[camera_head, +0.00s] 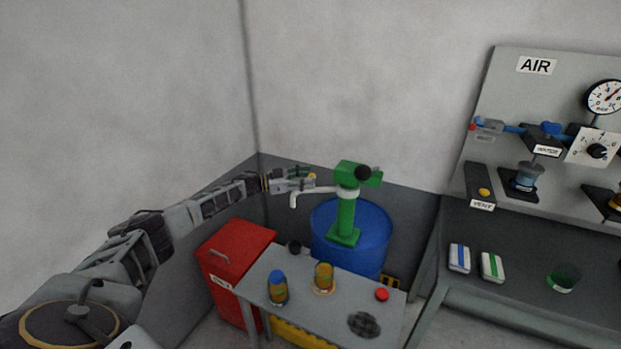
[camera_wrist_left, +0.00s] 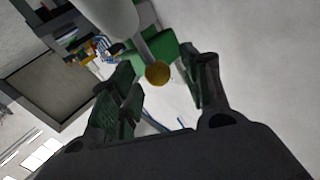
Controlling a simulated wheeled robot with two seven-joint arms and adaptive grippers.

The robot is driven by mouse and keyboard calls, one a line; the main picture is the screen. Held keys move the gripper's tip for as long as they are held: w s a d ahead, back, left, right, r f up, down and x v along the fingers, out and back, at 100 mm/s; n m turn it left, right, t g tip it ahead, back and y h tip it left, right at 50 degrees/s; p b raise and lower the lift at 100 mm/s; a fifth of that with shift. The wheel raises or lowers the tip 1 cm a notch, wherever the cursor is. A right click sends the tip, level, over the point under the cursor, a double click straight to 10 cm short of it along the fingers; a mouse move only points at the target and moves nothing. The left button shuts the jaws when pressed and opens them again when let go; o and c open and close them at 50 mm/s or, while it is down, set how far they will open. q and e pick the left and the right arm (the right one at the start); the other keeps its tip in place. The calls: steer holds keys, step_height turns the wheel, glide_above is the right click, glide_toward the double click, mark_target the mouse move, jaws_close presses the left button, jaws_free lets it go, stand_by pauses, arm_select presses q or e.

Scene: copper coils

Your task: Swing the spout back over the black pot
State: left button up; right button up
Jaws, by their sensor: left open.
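The green hand pump (camera_head: 346,205) stands on the blue drum (camera_head: 370,240). Its pale spout (camera_head: 318,190) points left, with its tip bent down. A small black round object (camera_head: 295,246), perhaps the black pot, is on the grey table below the spout's end. My left gripper (camera_head: 301,180) is beside the spout near a small yellow knob (camera_head: 312,176). In the left wrist view the gripper (camera_wrist_left: 160,82) is open, with the brass-coloured knob (camera_wrist_left: 158,73) between or just beyond its fingers; contact is not clear. My right gripper is not in view.
A red cabinet (camera_head: 232,250) stands left. The gauge panel (camera_head: 515,90) and bench are right.

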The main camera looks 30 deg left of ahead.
arm_select(q)
steer(key=v, duration=0.9)
steer(key=shift+s+a, duration=0.2)
stand_by(0.6)
